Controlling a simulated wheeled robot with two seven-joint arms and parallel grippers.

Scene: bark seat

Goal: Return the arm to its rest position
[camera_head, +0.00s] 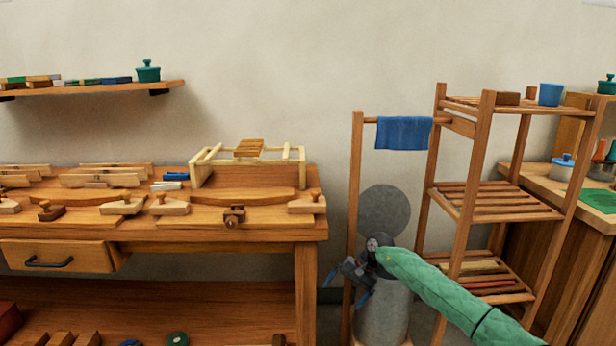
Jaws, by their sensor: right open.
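My right arm (450,290), in a green padded sleeve, comes in from the lower right. My right gripper (348,283) is open and looks empty. It shows in front of the upper part of a grey metal bin (384,318), and I cannot tell whether it touches the bin. The bin's round grey lid (384,210) stands upright behind it. My left gripper is not in view.
A wooden workbench (310,230) with wooden pieces and a pale frame (200,175) stands at the left. A wooden rack (483,150) with a blue cloth (403,132) stands behind my arm. A counter (545,185) is at the right.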

